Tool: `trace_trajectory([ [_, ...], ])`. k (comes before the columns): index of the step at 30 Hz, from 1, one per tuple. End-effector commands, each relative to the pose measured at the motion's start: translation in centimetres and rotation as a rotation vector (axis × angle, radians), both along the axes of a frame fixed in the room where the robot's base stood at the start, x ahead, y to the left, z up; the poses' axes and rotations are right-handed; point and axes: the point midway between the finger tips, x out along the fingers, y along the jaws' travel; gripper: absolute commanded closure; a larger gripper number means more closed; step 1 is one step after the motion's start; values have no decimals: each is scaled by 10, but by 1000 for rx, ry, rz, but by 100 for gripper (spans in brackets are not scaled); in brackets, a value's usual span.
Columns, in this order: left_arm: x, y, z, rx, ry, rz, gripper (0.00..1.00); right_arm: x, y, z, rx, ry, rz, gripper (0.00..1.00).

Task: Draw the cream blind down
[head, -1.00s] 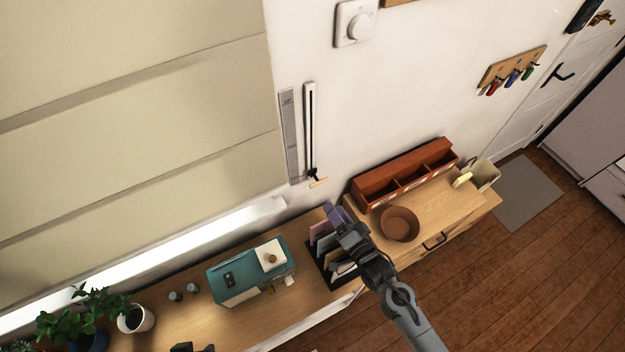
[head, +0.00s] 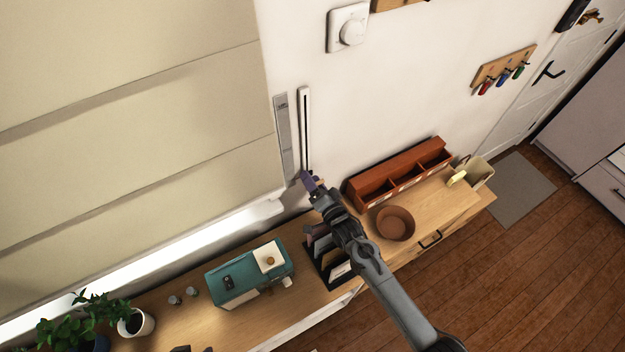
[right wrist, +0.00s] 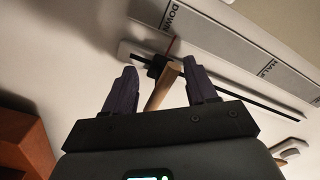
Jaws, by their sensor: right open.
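The cream blind (head: 130,110) hangs in broad folds at the left of the head view, with a bright strip below its lower edge. Right of it, a grey label strip (head: 284,135) and a narrow slotted track (head: 304,130) are on the wall. In the right wrist view, a wooden handle (right wrist: 164,88) on a dark slider sits near the track's left end, close to the word DOWN; HALF is farther right. My right gripper (head: 308,180) is open at the track's lower end. Its fingers (right wrist: 163,75) stand either side of the handle, with visible gaps. My left gripper is not in view.
A reddish-brown divided organiser (head: 400,175) and a brown bowl (head: 395,223) stand to the right.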

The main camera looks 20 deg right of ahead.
Motion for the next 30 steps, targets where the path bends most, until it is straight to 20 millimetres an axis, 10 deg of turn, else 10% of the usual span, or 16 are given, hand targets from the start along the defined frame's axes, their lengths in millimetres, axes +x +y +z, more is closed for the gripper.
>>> trace_trajectory([
  [9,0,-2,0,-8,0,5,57,2,0,0,0,-1,0,43],
  [21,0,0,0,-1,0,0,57,2,0,0,0,0,0,100],
  [30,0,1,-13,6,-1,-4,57,2,0,-16,0,0,-1,100],
])
